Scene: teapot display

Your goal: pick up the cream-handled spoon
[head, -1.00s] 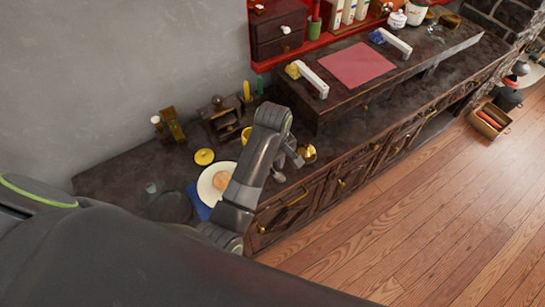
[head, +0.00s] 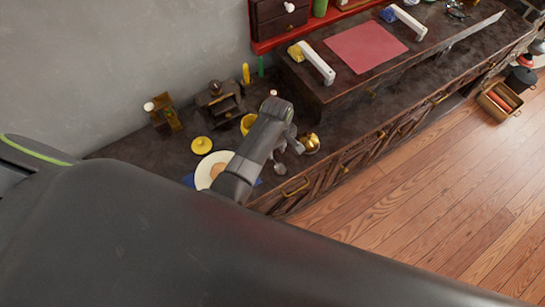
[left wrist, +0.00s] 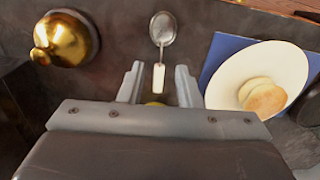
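The cream-handled spoon (left wrist: 163,32) lies on the dark counter in the left wrist view. Its metal bowl points up the picture, and its cream handle (left wrist: 159,76) reaches down between my fingers. A silvery bit that looks like the spoon (head: 280,168) shows just below my gripper in the head view. My left gripper (left wrist: 159,88) is open, with one finger on each side of the handle and a gap on both sides. In the head view my left gripper (head: 290,143) is partly hidden by its own arm. My right gripper is not in view.
A white plate (left wrist: 232,78) with round pastries sits on a blue napkin (left wrist: 214,62) right of the fingers. A shiny gold pot (left wrist: 68,38) stands to the left. A yellow lid (head: 202,145) and a yellow cup (head: 247,124) stand behind the arm.

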